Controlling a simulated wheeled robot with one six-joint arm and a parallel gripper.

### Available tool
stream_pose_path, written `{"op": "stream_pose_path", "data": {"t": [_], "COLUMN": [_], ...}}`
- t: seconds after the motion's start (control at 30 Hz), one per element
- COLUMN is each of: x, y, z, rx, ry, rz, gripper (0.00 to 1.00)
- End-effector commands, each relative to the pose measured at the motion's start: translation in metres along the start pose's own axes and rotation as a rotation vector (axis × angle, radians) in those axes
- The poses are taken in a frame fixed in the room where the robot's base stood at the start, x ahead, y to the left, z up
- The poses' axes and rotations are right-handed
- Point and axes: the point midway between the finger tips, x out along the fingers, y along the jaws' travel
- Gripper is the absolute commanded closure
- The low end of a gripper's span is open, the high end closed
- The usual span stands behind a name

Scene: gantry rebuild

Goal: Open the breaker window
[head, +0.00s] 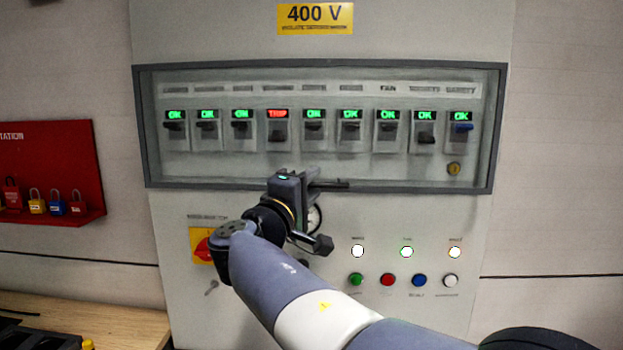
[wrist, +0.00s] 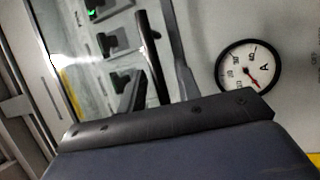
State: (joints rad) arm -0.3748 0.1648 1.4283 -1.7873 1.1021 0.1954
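The breaker window (head: 222,184) is a wide clear pane in a dark grey frame, and it looks closed over the breaker row. My gripper (head: 318,182) is at the middle of its lower frame edge. In the wrist view, a dark bar (wrist: 153,55), which looks like the window's handle, runs between my two fingers (wrist: 160,88). The fingers look apart, with gaps beside the bar. In the head view, my gripper hides part of the lower frame, and the contact point cannot be made out.
Behind the pane, several breakers show green OK labels and one shows a red TRIP (head: 278,114). A round gauge (wrist: 248,66) is close beside my gripper. Lamps and push buttons (head: 387,280) sit below, and a red rotary switch (head: 203,246) at left. A red padlock board (head: 60,160) hangs further left.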

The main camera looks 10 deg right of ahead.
Motion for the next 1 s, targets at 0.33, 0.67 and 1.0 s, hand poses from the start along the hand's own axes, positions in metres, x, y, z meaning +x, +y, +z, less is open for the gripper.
{"op": "stream_pose_path", "data": {"t": [0.33, 0.67, 1.0], "x": [0.0051, 0.0049, 0.0048], "y": [-0.0001, -0.0001, -0.0004], "z": [0.0, 0.0001, 0.0001], "rx": [0.0, 0.0, 0.0], "ry": [0.001, 0.0, 0.0], "rz": [0.0, 0.0, -0.001], "gripper": [0.68, 0.94, 1.0]}}
